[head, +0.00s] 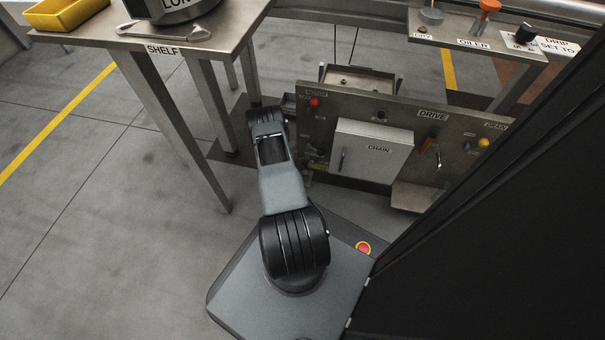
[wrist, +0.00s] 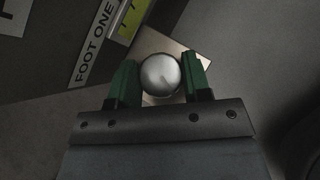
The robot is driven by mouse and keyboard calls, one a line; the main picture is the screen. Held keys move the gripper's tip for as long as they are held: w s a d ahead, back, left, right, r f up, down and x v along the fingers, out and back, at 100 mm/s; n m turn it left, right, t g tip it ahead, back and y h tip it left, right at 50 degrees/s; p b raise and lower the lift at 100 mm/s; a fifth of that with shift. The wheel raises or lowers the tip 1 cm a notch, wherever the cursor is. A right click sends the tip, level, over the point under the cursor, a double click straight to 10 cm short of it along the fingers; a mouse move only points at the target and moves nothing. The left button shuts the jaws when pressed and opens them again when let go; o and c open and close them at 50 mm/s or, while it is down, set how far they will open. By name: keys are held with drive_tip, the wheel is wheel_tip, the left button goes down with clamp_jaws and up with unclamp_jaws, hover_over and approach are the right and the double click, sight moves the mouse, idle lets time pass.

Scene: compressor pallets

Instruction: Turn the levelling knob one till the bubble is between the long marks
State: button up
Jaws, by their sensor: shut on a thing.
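My gripper (wrist: 160,80) shows in the wrist view with two green fingers, shut on a round silver knob (wrist: 160,74). The knob is beside a label reading FOOT ONE (wrist: 96,46). A yellow-green level vial (wrist: 132,20) shows partly at the top of the wrist view, with dark marks on it. Its bubble cannot be made out. In the head view my arm reaches down to the left end of the drive panel, and my gripper and the knob are hidden there.
A shelf table (head: 227,30) with a yellow bin (head: 62,12) and a wrench (head: 165,33) stands left of my arm. The floor at left is clear.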

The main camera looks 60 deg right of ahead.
drive_tip(key=m+g+y, duration=0.2)
drive_tip(key=m, duration=0.2)
idle(0.3)
drive_tip(key=o, duration=0.6)
drive_tip(key=shift+o, duration=0.2)
drive_tip(key=shift+w, duration=0.1)
drive_tip(key=p+v, duration=0.4)
drive_tip(key=v, duration=0.9)
drive_tip(key=shift+w+r+p, duration=0.2)
drive_tip(key=shift+w+p, duration=0.2)
drive_tip(key=shift+d, duration=0.1)
